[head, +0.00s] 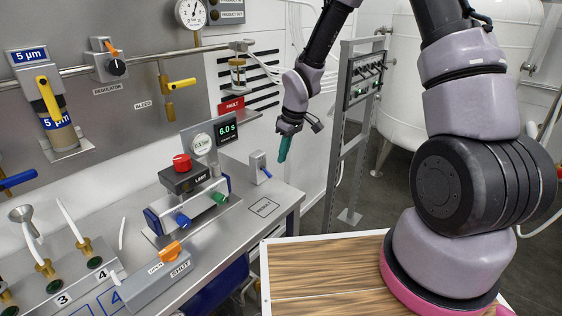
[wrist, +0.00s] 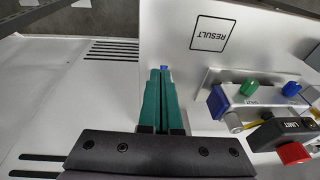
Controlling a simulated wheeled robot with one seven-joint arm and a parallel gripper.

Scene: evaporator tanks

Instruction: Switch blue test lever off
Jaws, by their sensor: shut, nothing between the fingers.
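A small grey box (head: 257,165) stands on the bench near its right end, with a short blue lever (head: 267,173) on its right side. I take this for the blue test lever; no label on it is readable. My gripper (head: 281,162) has teal fingers closed together, just above and right of the box, pointing down. In the wrist view the closed fingertips (wrist: 162,72) are empty, and a small blue bit of the lever (wrist: 163,67) shows just past them. Whether they touch it I cannot tell. The box is mostly hidden there.
A clamp unit with blue (head: 183,221) and green knobs and a red-topped LIMIT box (head: 183,178) stands left of the lever. A display reading 6.0 (head: 227,130) is behind. A marked RESULT square (wrist: 212,33) on the bench is bare.

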